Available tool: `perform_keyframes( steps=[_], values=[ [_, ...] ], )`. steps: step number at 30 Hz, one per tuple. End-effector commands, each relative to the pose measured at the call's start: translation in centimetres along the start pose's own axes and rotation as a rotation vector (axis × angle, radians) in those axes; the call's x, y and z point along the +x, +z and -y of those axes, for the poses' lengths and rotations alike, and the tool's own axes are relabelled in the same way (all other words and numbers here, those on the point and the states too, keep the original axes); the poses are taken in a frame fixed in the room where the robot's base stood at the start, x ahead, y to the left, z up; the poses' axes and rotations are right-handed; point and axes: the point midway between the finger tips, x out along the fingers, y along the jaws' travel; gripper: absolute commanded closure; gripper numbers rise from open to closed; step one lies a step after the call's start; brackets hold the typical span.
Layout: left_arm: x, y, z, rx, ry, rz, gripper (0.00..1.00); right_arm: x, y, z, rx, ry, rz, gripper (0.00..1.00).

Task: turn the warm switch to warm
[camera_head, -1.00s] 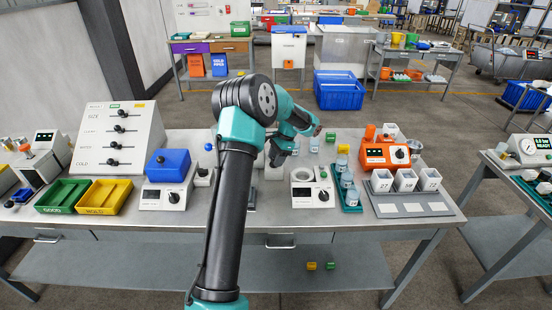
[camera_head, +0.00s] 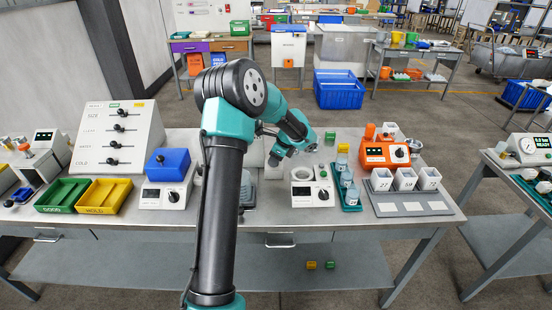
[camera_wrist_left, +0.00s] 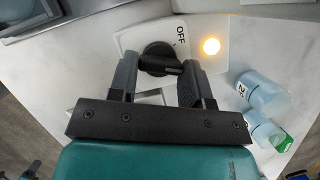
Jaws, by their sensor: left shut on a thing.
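In the left wrist view a black rotary knob (camera_wrist_left: 157,50) sits on a white panel (camera_wrist_left: 130,38) with the word OFF beside it. A round lamp (camera_wrist_left: 211,46) to its right glows orange. My left gripper (camera_wrist_left: 160,68) has its two fingers on either side of the knob's bar and is shut on it. The bar lies roughly crosswise between the fingers. No WARM lettering can be read. In the head view my left gripper (camera_head: 273,160) is at the back middle of the table, and the knob is hidden there. My right gripper is not in view.
Light-blue labelled bottles (camera_wrist_left: 262,92) stand close to the right of the gripper in the wrist view. In the head view a white device with a dial (camera_head: 312,187), a teal bottle rack (camera_head: 351,207) and an orange device (camera_head: 385,152) are to the right. A slider panel (camera_head: 118,138) stands left.

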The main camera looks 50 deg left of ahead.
Motion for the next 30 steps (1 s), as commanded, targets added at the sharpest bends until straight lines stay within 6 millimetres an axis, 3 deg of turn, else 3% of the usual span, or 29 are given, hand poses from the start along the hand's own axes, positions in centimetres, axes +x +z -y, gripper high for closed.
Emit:
perform_keyframes(
  steps=[9,23,24,26,30],
  values=[
    [-0.01,0.02,-0.12,0.113,-0.047,0.000,0.79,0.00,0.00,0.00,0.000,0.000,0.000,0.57],
    [-0.01,0.01,-0.10,0.129,-0.054,0.000,0.79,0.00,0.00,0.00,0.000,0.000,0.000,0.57],
    [-0.01,0.01,-0.10,0.129,-0.054,0.000,0.52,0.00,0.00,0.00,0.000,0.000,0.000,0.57],
    [-0.01,0.01,-0.10,0.128,-0.054,0.000,0.46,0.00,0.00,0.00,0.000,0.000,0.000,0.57],
    [-0.01,0.01,-0.10,0.127,-0.053,0.000,0.45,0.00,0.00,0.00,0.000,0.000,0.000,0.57]
  ],
)
